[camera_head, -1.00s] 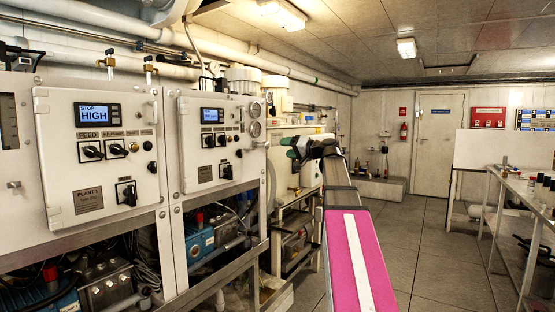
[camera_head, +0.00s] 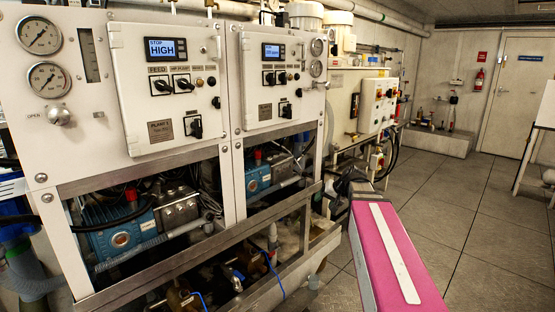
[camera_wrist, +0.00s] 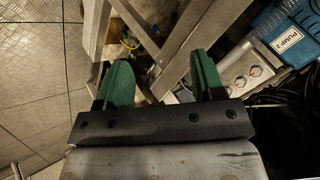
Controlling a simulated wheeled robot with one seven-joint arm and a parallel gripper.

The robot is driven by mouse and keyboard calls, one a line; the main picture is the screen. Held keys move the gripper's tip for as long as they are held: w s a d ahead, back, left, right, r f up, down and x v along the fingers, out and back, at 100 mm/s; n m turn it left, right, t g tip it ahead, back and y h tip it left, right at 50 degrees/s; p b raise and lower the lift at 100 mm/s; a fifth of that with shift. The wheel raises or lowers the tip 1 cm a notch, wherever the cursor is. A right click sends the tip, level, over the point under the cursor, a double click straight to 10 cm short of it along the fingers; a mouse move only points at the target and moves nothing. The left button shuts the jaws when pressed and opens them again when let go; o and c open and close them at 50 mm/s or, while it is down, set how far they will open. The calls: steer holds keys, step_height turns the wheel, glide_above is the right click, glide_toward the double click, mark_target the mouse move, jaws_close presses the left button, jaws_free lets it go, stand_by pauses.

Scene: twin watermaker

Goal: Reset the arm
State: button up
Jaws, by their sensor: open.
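My gripper (camera_wrist: 163,82) shows in the wrist view with its two green fingers apart and nothing between them. Beyond it are the grey metal frame of the machine and the tiled floor. In the head view my arm, with its pink link, reaches forward at the lower right. The far end of the arm is low, near the foot of the machine frame, and the fingers cannot be made out there.
The plant cabinets (camera_head: 165,95) stand on a metal frame (camera_head: 190,262) along the left, with blue pumps (camera_head: 122,237) inside. A white control box (camera_head: 378,104) is beyond. A door (camera_head: 517,90) is at the back.

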steer(key=s+f+n+g+h, duration=0.1)
steer(key=s+f+g+h, duration=0.4)
steer(key=s+f, duration=1.2)
step_height(320, 180, down, 4)
steer(key=shift+s+a+r+h, duration=0.15)
steer(key=shift+s+r+h, duration=0.1)
steer(key=shift+h, duration=0.15)
stand_by(2.9)
